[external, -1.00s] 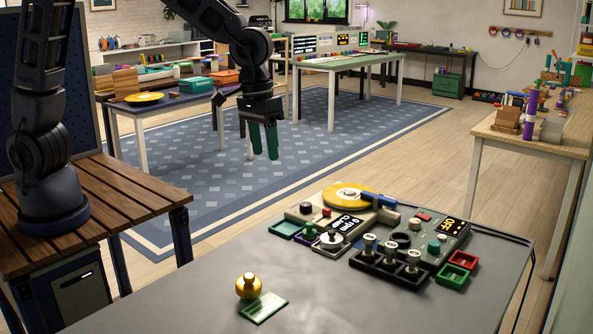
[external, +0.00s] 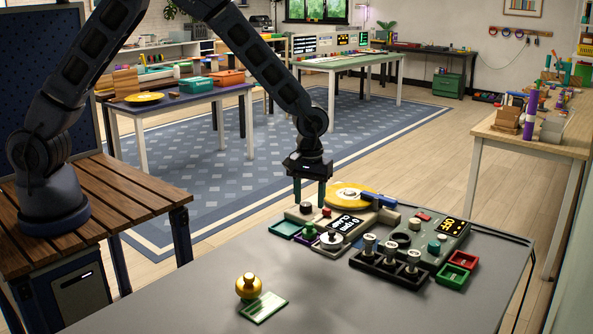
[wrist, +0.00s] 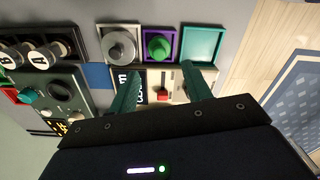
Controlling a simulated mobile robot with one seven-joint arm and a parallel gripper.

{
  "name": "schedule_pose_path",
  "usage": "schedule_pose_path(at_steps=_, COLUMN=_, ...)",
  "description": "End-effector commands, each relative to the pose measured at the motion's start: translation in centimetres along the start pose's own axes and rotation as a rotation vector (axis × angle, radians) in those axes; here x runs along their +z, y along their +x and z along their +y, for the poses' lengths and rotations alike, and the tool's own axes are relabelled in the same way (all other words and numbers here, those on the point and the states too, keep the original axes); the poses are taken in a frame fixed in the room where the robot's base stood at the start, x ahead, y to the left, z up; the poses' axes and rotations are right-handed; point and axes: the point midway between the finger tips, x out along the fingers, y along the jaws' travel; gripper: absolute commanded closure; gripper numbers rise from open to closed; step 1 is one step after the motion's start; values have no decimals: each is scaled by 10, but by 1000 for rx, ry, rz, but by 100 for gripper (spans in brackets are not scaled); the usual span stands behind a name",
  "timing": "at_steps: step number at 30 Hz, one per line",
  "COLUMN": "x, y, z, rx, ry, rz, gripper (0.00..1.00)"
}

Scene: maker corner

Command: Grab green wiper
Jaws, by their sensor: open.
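I cannot tell for sure which object is the green wiper. A green knob-like piece (external: 309,229) sits in a small purple tray at the front left of the equipment; it also shows in the wrist view (wrist: 158,47). My gripper (external: 309,203) is open and empty, pointing down above the left end of the equipment. In the wrist view its teal fingers (wrist: 160,78) are spread over a cream panel with a red button, and the purple tray lies just beyond them.
A teal tray (external: 285,229) and a tray with a round silver knob (external: 331,239) flank the purple tray. A yellow disc (external: 348,194) lies behind. A black rack (external: 376,268) with upright plungers stands right. The table's near middle is clear.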

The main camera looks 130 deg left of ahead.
Motion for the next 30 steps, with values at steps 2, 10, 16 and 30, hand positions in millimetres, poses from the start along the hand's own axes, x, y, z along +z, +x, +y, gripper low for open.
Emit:
schedule_pose_path(at_steps=2, x=0, y=12, z=-1, rx=-2, ry=-1, rz=-1, gripper=51)
schedule_pose_path(at_steps=10, x=0, y=40, z=0, rx=0, ry=2, rz=0, gripper=51)
schedule_pose_path(at_steps=16, x=-1, y=56, z=0, rx=-1, ry=-1, rz=-1, gripper=51)
schedule_pose_path(at_steps=30, x=-2, y=90, z=2, rx=1, ry=1, rz=0, gripper=51)
